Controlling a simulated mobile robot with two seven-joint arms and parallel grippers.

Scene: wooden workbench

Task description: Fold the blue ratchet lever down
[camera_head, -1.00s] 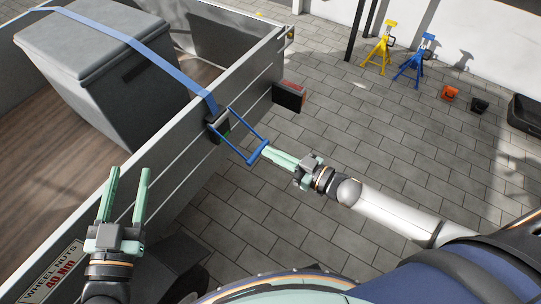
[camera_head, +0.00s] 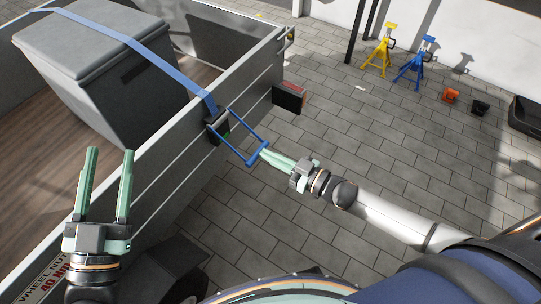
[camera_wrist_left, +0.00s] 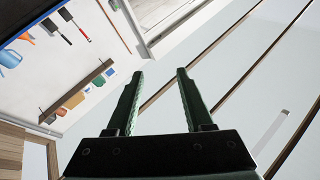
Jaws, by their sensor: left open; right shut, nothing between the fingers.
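The blue ratchet lever (camera_head: 259,131) is a blue loop-shaped frame on the trailer's side wall. It sticks outward from the dark ratchet body (camera_head: 217,127), where the blue strap (camera_head: 170,68) comes over the rim. My right gripper (camera_head: 266,151) is shut and empty, with its fingertips at the lever's outer end; I cannot tell whether they touch it. My left gripper (camera_head: 109,150) is open and empty over the trailer's near wall, away from the lever. Its two fingers also show apart in the left wrist view (camera_wrist_left: 158,78).
The trailer wall (camera_head: 165,150) runs diagonally across the left. A grey box (camera_head: 95,75) stands in the trailer under the strap. A dark red-marked box (camera_head: 289,98) is beside the trailer's far end. Paving to the right is mostly clear, with yellow (camera_head: 378,57) and blue (camera_head: 414,63) stands at the back.

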